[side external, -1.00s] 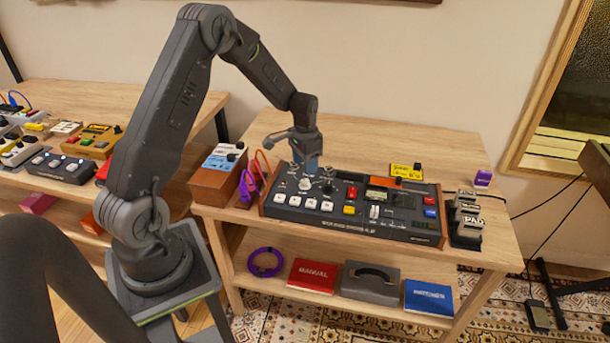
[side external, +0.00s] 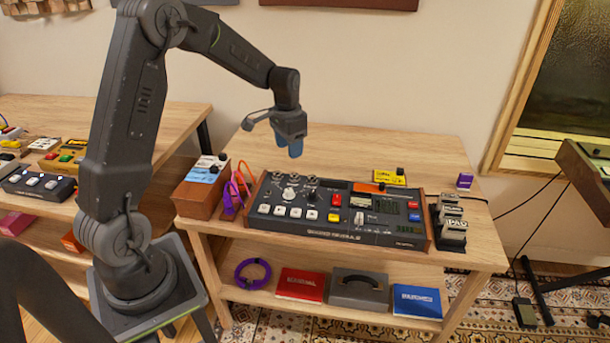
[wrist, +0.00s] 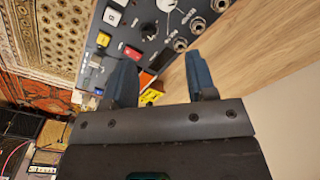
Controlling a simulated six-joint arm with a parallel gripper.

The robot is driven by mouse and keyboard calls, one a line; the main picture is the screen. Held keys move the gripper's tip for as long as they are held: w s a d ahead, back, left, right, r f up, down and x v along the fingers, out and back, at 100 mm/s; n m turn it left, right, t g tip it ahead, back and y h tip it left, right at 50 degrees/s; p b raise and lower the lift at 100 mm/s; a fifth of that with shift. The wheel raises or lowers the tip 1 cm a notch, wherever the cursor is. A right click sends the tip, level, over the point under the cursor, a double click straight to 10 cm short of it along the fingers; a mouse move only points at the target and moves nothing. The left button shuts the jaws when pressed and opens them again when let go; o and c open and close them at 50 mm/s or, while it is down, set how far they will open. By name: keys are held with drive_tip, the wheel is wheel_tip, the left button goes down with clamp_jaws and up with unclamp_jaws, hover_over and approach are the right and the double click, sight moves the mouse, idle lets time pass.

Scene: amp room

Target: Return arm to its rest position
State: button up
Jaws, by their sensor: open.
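My gripper (side external: 288,147) hangs from my raised arm, pointing down, above the back left of the control panel (side external: 340,232). Its two blue fingers are apart and hold nothing. In the wrist view the gripper (wrist: 160,88) shows open, with part of the panel (wrist: 100,48) and bare wood beyond the fingers. The panel is a dark box with wooden ends, white, red, yellow and blue buttons, knobs and small displays. It lies flat on the wooden table (side external: 400,155). A clear gap shows between the fingertips and the panel.
A wood-sided box (side external: 203,187) and purple holders with red cables (side external: 234,192) stand left of the panel. A yellow unit (side external: 390,177) sits behind it, grey pedals (side external: 452,226) to its right. The lower shelf holds a purple ring (side external: 252,273), books and a grey case (side external: 358,291).

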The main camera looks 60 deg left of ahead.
drive_tip(key=s+d+r+t, duration=0.2)
drive_tip(key=s+d+r, duration=0.2)
drive_tip(key=d+r, duration=0.45)
drive_tip(key=s+d+r+t, duration=0.1)
drive_tip(key=s+d+r, duration=0.2)
drive_tip(key=s+d, duration=0.3)
drive_tip(key=s+d+r+t, duration=0.2)
drive_tip(key=s+d, duration=0.4)
drive_tip(key=s, duration=0.5)
drive_tip(key=shift+s+r, duration=0.4)
drive_tip(key=shift+r, duration=0.15)
